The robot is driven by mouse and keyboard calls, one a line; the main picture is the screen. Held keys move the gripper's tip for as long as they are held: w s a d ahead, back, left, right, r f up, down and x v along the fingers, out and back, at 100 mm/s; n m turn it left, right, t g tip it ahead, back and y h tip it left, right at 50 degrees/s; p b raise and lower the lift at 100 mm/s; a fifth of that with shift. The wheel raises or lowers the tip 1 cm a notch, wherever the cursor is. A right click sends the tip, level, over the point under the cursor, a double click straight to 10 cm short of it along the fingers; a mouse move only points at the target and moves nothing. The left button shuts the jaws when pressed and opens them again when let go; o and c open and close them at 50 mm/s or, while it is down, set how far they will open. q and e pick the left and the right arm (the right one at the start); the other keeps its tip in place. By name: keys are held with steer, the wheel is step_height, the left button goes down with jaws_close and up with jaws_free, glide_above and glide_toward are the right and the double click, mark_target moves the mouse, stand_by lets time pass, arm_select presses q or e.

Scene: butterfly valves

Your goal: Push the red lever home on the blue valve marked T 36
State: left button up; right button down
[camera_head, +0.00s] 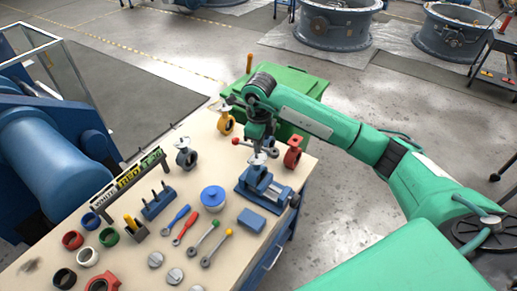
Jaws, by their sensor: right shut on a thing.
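A blue vise (250,193) stands near the right edge of the bench. A small part with a pale round top (257,159) sits upright in or over it, partly hidden. My right gripper (256,144) is above the vise, pointing down, shut on what looks like the red lever (236,141). The lever's red knob sticks out to the left, while the gripper covers its other end. The marking T 36 cannot be read on any valve, and I cannot tell whether the part in the vise is the blue valve. My left gripper is not in view.
A grey valve (187,157), a yellow valve (226,122) and a red valve (293,155) stand around the vise. A green bin (300,82) stands behind.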

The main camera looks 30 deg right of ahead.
steer(key=w+d+f+m+b, duration=0.1)
steer(key=w+d+f+m, duration=0.1)
steer(key=m, duration=0.8)
steer(key=w+d+f+m, duration=0.2)
steer(key=w+m, duration=0.3)
steer(key=m, duration=0.5)
steer(key=shift+w+d+f+m+b, duration=0.2)
steer(key=shift+w+d+m+b, duration=0.15)
steer(key=shift+d, duration=0.55)
steer(key=shift+s+f+b, duration=0.2)
steer(key=shift+f+b, duration=1.05)
steer(key=shift+f, duration=0.75)
stand_by(3.1)
